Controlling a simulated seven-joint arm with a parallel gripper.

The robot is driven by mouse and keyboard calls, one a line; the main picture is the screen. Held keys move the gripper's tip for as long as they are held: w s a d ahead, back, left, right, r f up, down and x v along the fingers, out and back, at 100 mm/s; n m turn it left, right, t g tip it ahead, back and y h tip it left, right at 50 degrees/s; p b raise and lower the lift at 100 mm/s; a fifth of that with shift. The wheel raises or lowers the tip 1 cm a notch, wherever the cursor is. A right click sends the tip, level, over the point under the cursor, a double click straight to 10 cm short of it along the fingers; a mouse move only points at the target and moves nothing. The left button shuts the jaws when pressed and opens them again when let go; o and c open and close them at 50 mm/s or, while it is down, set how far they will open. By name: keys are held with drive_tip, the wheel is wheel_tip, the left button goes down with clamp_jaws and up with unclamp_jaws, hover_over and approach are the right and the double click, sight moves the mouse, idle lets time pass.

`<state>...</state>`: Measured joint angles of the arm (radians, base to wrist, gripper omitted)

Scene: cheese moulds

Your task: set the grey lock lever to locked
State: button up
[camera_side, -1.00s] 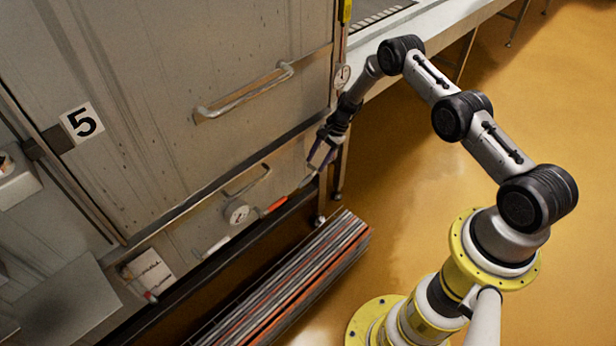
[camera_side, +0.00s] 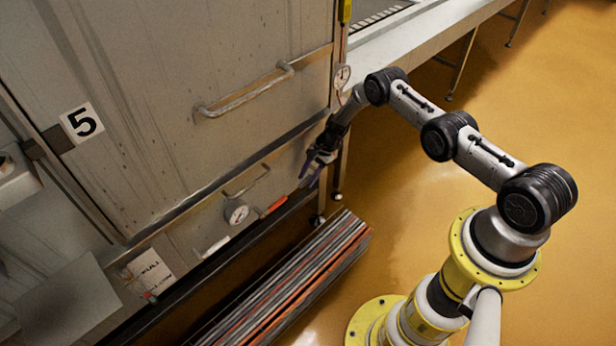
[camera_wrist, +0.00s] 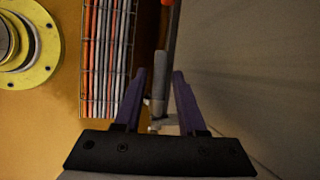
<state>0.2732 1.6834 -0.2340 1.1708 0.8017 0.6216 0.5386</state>
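The grey lock lever (camera_wrist: 157,92) stands between the two purple fingers of my gripper (camera_wrist: 158,76) in the wrist view. A gap shows on each side of it, so the fingers are open around it and not clamped. Its mount shows close to the gripper's palm. In the side view my gripper (camera_side: 310,172) is at the right end of the lower panel and hides most or all of the lever. I cannot tell from these views which setting the lever is in.
A large door handle (camera_side: 243,95) is above. A rack of striped bars (camera_side: 290,285) lies below. The yellow floor at right is clear.

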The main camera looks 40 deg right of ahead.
clamp_jaws()
idle(1.2)
